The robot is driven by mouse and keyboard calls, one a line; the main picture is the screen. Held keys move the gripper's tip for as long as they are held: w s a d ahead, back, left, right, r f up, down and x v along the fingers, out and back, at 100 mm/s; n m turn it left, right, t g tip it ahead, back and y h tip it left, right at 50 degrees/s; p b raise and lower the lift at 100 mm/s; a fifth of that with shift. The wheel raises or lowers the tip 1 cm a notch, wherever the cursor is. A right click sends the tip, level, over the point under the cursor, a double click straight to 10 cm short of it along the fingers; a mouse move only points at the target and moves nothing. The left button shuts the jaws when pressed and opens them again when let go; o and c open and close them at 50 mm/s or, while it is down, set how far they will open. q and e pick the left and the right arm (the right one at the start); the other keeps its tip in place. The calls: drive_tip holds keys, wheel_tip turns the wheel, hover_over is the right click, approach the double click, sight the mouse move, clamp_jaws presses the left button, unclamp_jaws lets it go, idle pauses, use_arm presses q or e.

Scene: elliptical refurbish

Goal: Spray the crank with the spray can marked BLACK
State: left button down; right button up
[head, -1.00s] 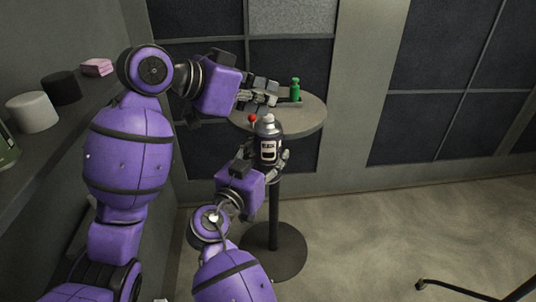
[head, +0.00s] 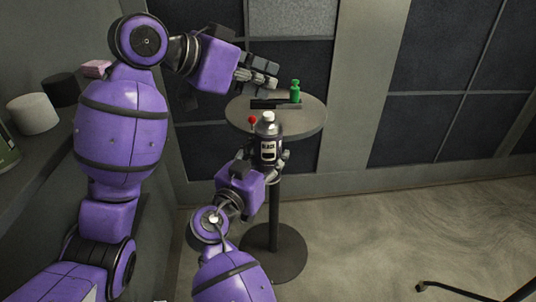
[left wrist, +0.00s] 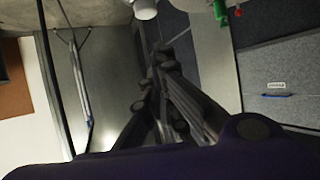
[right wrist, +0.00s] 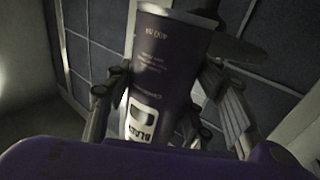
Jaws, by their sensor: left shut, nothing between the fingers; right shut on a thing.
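The spray can marked BLACK (head: 268,146) is dark with a pale label and a grey top. It is upright in front of the round table. My right gripper (head: 268,168) is shut around its lower part; the can also fills the middle of the right wrist view (right wrist: 160,70). A flat dark bar, which looks like the crank (head: 268,104), lies on the table behind the can. My left gripper (head: 274,76) is shut and empty, above and behind the bar and apart from it. Its fingers show together in the left wrist view (left wrist: 165,85).
The round grey table (head: 312,118) stands on one post. A green bottle-like object (head: 295,91) stands at the bar's right end. A red ball (head: 251,119) is at the table's left edge. A shelf at left holds a white cylinder (head: 33,114) and a black cylinder (head: 62,90).

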use_arm(q)
drive_tip(key=shift+r, duration=0.3)
drive_tip(key=shift+r, duration=0.1)
wheel_tip(320, 180, up, 10)
idle(0.5)
drive_tip(key=shift+d, duration=0.1)
idle(0.4)
